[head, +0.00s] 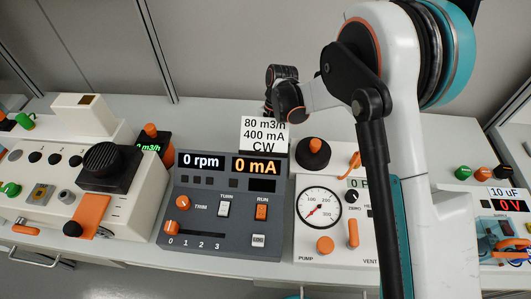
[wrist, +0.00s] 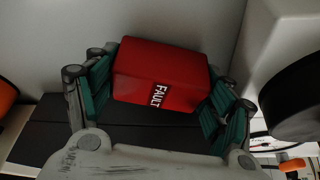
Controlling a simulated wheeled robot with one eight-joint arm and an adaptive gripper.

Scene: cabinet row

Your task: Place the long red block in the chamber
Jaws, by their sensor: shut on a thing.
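The red block (wrist: 165,72), marked FAULT in white on black, is in the wrist view. My gripper (wrist: 160,100) is shut on it, with a teal-padded finger against each end. The block sits crosswise in the fingers, a little tilted. In the head view my arm reaches to the back of the counter, and the block and fingertips are hidden behind the wrist and a white sign. A white panel with a round gauge, PUMP and VENT controls (head: 320,213) and a black round fitting (head: 313,153) stands there. I cannot tell which part is the chamber.
A dark grey console (head: 215,212) reads 0 rpm and 0 mA. The sign (head: 264,134) reads 80 m3/h, 400 mA, CW. A beige panel with a black speaker-like box (head: 108,165) is at left. A capacitor station (head: 505,205) is at right.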

